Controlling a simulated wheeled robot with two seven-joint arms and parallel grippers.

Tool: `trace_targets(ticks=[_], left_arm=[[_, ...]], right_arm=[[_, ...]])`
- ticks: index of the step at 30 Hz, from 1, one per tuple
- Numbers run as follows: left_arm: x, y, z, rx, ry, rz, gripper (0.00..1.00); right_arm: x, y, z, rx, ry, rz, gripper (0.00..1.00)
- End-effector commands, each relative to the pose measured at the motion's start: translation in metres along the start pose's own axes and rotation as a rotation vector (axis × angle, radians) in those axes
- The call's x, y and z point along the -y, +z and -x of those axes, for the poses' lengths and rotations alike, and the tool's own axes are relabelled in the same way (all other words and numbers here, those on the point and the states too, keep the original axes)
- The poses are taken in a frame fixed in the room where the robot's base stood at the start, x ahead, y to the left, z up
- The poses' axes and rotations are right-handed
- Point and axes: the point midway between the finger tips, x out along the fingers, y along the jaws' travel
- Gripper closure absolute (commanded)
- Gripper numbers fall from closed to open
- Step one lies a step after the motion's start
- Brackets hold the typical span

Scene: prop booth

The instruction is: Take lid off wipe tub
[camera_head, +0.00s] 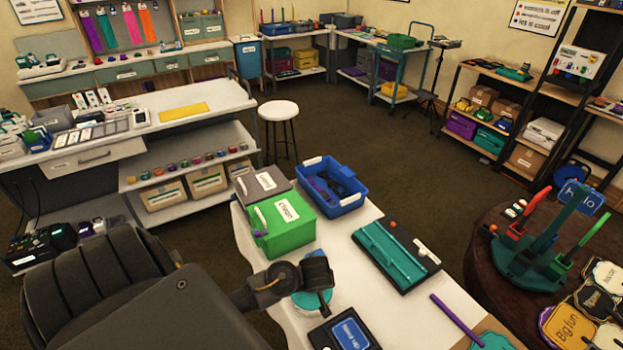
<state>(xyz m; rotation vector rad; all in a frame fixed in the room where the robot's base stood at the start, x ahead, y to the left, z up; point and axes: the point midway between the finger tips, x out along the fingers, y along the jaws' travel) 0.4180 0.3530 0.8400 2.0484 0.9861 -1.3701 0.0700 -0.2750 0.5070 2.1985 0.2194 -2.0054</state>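A round tub with a teal top (313,301), which looks like the wipe tub, stands near the left edge of the white table (384,312). It is partly hidden by my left gripper. My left arm comes in from the lower left, and its dark gripper (317,275) is right over the tub's top. The fingers are small and dark here, so I cannot tell whether they touch the lid or are shut on it. The lid appears to be on the tub. My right gripper is not in view.
A green box (282,226) and a blue crate (333,186) stand behind the tub. A dark tray with teal parts (396,253) lies to the right. A dark sign with a blue face (347,332) is close in front. A purple stick (456,318) lies further right.

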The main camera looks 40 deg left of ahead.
Motion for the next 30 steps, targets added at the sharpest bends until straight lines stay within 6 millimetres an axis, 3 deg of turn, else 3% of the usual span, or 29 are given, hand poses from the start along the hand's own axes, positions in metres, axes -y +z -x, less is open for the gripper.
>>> trace_targets(ticks=[6,16,30], left_arm=[[-0.0001,0.0002,-0.0003,0.000,0.000,0.000,0.55],[0.0001,0.0001,-0.0002,0.000,0.000,0.000,0.99],[-0.0009,-0.0030,0.0082,0.000,0.002,0.002,1.00]], right_arm=[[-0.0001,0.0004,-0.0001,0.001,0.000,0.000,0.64],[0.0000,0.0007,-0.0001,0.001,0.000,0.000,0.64],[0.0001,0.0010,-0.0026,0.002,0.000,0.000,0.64]])
